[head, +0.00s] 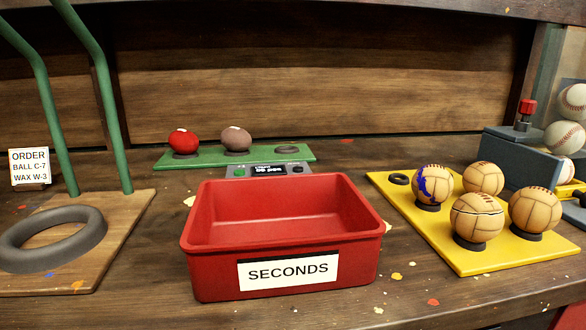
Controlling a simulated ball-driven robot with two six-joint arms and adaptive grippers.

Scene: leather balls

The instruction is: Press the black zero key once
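A small grey device (231,171) sits behind the red bin, and its front is partly hidden by the bin's back rim. It has a dark display (269,170) with small white text that I cannot read surely. A green key (240,172) is left of the display. A black key (297,169) is right of it and looks uncovered. Neither of my grippers is in view.
An empty red bin (283,201) labelled SECONDS stands in front of the device. A green tray (203,160) with red and brown balls lies behind. A yellow tray (495,262) with several tan balls is at right, near a grey vise (510,160). A wooden stand (130,220) with green posts and a dark ring is at left.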

